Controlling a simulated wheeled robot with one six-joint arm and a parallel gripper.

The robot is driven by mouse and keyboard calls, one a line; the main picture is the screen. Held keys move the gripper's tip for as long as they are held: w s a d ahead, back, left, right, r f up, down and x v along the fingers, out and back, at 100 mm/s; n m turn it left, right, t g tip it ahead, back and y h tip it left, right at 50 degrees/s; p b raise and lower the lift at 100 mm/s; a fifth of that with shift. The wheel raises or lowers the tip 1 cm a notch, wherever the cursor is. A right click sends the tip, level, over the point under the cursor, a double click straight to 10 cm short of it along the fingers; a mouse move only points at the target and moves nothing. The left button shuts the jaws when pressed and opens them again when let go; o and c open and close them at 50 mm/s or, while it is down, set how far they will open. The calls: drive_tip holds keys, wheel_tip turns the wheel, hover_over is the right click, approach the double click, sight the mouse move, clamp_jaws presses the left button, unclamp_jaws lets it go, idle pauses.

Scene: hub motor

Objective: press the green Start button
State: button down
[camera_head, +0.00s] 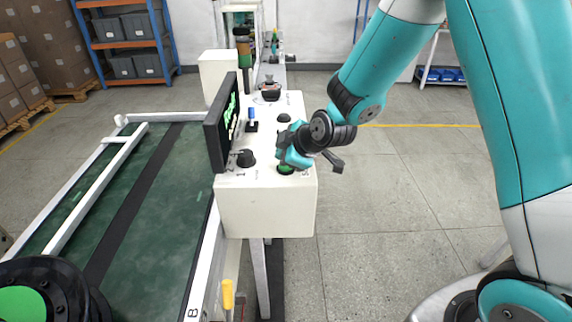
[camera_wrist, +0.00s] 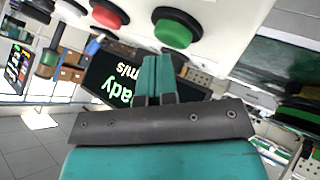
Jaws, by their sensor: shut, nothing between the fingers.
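The green Start button (camera_head: 286,169) sits on the near top of a white control box (camera_head: 265,210), partly covered by my gripper. In the wrist view the green button (camera_wrist: 175,27) shows as a round cap in a collar, with a red button (camera_wrist: 108,15) to its left. My gripper (camera_head: 287,158) is shut and empty, over the near right part of the box, at the button. In the wrist view its teal fingers (camera_wrist: 156,62) lie together just below the green button in the picture. Whether they touch it cannot be told.
A black screen (camera_head: 220,122) with green text stands upright on the box's left side. A black knob (camera_head: 245,158) lies left of the button. A green conveyor (camera_head: 150,190) runs along the left. A yellow handle (camera_head: 227,294) stands in front. The floor right of the box is clear.

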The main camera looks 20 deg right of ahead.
drive_tip(key=shift+f+b, duration=0.55)
idle(0.6)
drive_tip(key=shift+r, duration=0.1)
drive_tip(key=shift+r+p, duration=0.6)
drive_tip(key=shift+r, duration=0.25)
drive_tip(key=shift+r+p, duration=1.65)
drive_tip(key=shift+r, duration=0.9)
